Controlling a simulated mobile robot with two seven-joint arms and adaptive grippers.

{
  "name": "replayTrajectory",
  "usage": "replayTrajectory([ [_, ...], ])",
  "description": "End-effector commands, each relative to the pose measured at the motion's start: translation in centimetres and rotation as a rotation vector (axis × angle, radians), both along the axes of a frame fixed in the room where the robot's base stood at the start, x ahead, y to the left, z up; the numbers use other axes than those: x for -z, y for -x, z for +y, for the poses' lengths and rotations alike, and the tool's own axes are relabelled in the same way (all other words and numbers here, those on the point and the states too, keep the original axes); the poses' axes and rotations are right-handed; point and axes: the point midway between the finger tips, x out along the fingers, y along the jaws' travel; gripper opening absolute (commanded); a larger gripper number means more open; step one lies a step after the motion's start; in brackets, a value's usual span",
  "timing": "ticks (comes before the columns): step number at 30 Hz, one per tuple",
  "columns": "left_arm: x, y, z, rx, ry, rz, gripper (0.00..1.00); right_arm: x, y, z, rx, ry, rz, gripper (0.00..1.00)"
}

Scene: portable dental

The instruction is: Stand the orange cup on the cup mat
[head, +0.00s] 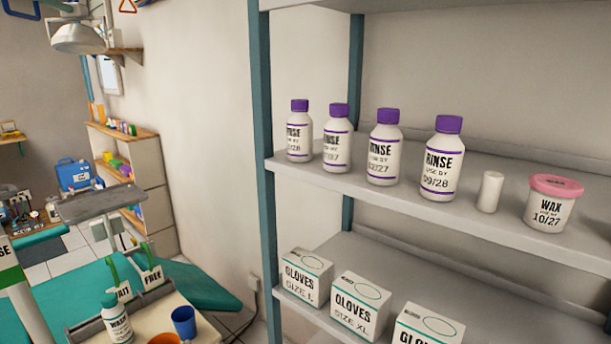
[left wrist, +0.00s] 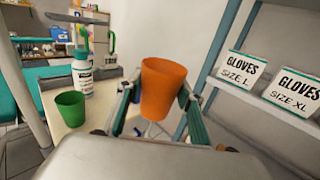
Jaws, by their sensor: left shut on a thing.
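The orange cup (left wrist: 165,88) is upright between the fingers of my left gripper (left wrist: 160,97) in the left wrist view. The gripper is shut on it. In the head view only a sliver of the orange cup's rim (head: 164,339) shows at the bottom edge, and my left gripper is out of frame. I cannot make out the cup mat in either view. My right gripper is not in view.
A blue cup (head: 183,322) and a wash bottle (head: 116,318) stand on the table (head: 207,335). A green cup (left wrist: 71,108) stands left of my gripper. Shelves with rinse bottles (head: 440,160), a wax tub (head: 552,205) and glove boxes (head: 360,305) stand to the right.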

Motion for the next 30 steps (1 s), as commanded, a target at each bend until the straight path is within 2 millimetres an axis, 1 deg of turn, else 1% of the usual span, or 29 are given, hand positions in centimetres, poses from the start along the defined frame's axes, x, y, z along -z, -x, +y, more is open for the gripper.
replayTrajectory([
  [1, -0.2, 0.28, -0.12, 0.02, -0.001, 0.001, 0.24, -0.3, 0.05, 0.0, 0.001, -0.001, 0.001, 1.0],
  [7, -0.07, 0.61, -0.51, 0.058, -0.004, 0.0, 0.24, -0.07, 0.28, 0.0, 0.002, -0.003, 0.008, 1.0],
  [30, 0.0, 0.65, -0.4, 0.051, -0.001, -0.001, 0.24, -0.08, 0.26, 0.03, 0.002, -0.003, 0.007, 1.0],
])
